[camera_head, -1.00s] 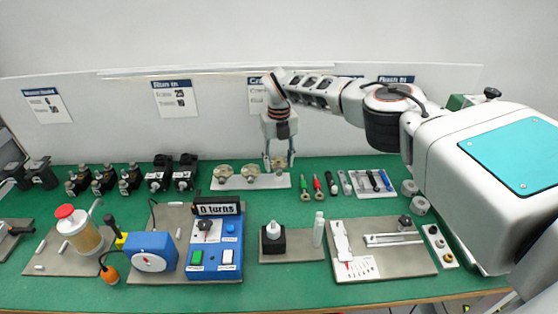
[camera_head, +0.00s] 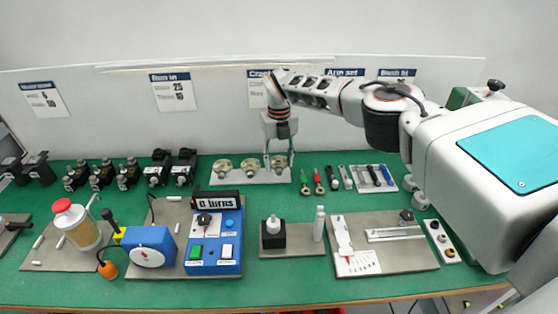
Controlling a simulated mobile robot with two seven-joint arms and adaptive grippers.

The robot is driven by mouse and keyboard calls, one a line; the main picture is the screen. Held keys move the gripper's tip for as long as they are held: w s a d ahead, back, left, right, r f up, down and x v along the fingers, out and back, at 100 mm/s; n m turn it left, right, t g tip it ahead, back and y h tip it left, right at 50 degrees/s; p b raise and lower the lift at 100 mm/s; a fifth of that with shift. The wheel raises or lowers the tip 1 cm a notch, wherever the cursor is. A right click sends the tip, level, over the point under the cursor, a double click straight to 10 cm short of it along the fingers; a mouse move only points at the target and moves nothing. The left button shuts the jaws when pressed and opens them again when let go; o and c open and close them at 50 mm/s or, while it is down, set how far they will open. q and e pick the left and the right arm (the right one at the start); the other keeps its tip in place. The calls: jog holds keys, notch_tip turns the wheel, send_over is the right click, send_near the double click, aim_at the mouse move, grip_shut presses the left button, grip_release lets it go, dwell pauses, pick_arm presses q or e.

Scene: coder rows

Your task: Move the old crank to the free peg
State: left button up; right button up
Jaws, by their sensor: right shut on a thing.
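The pale board (camera_head: 237,180) stands at the back middle of the green table, under the wall cards. Two round, beige-brass cranks, one on the left (camera_head: 223,167) and one in the middle (camera_head: 250,167), sit on it. A third, similar crank (camera_head: 278,161) is at the board's right end, between the fingers of my right gripper (camera_head: 279,162). This gripper reaches down from above and is shut on that crank. The crank is low at the board, but the fingers partly hide it and I cannot tell whether it touches a peg. My left gripper is not in view.
Red and green-handled tools (camera_head: 311,182) lie close right of the board. Several black devices (camera_head: 128,174) stand to its left. In front are a blue control box (camera_head: 216,245), a black block (camera_head: 272,235) and a grey measuring plate (camera_head: 385,260).

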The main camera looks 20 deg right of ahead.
aim_at(279, 163)
jog(key=shift+f, duration=0.3)
dwell(0.5)
jog(key=o, duration=1.3)
jog(key=shift+c, duration=0.2)
notch_tip(279, 163, up, 12)
